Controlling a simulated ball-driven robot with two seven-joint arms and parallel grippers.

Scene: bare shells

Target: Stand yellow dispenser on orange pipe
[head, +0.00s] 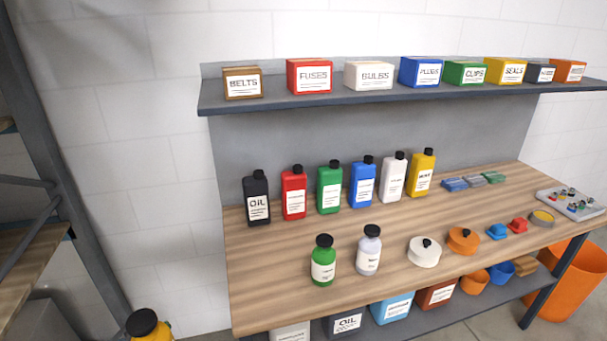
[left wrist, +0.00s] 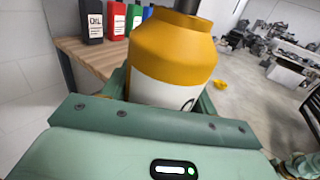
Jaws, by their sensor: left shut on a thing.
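The yellow dispenser (left wrist: 172,52) fills the middle of the left wrist view, with a white label and a dark top. My left gripper (left wrist: 165,97) is shut on it, with the fingers at its two sides. In the head view the dispenser (head: 158,334) shows only in part at the bottom left edge, its black cap uppermost, left of the workbench. My left gripper is outside the head view. I cannot make out an orange pipe in either view. My right gripper does not show clearly in either view.
A wooden workbench (head: 270,290) carries several bottles, lids and small parts. A grey shelf (head: 400,91) above it holds labelled boxes. An orange bin (head: 575,283) stands at the right end. A rack upright (head: 60,150) rises at the left. Open floor (left wrist: 245,110) shows in the wrist view.

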